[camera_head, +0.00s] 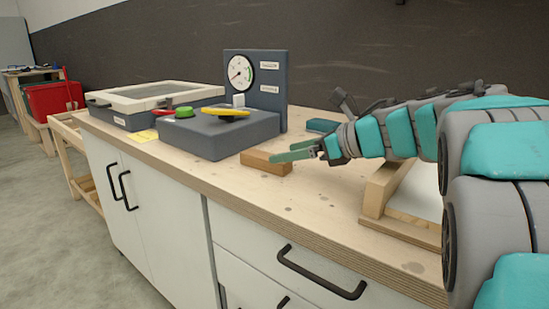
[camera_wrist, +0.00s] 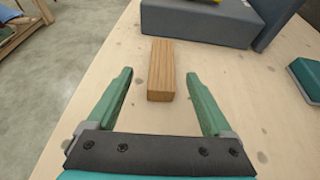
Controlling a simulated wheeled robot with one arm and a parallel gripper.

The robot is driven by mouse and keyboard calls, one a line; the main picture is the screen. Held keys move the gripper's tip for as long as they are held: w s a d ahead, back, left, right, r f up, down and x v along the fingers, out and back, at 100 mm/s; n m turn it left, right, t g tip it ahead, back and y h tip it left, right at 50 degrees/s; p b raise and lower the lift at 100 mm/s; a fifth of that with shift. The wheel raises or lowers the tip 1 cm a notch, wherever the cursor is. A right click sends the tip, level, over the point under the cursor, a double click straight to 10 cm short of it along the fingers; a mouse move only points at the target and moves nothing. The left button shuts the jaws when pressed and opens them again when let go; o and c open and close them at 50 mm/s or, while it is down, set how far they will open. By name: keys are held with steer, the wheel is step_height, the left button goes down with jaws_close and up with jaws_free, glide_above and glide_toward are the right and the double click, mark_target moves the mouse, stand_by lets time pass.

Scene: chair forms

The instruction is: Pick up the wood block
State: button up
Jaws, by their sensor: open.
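The wood block (camera_head: 266,162) is a brown oblong bar lying flat on the workbench top, in front of the grey-blue box. In the wrist view the wood block (camera_wrist: 161,69) lies lengthwise away from me, with its near end between the fingertips. My gripper (camera_head: 291,151) has green fingers and is open. In the wrist view my gripper (camera_wrist: 159,76) has a finger on each side of the block, with a gap on both sides. The right finger is closer to the block than the left. In the head view the fingers partly cover the block's right end.
A grey-blue box (camera_head: 205,137) with a gauge panel (camera_head: 267,84) stands just behind the block. A lidded case (camera_head: 153,100) is at the left. A teal block (camera_wrist: 306,77) lies to the right. A wooden frame (camera_head: 377,191) stands under my arm. The bench front edge is close.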

mark_target(266, 155)
steer(key=shift+x, duration=1.35)
steer(key=shift+p+x, duration=0.6)
steer(key=shift+x, duration=1.95)
steer(key=shift+w+d, duration=0.1)
steer(key=shift+d, duration=0.05)
steer(key=shift+c, duration=0.2)
jaws_close()
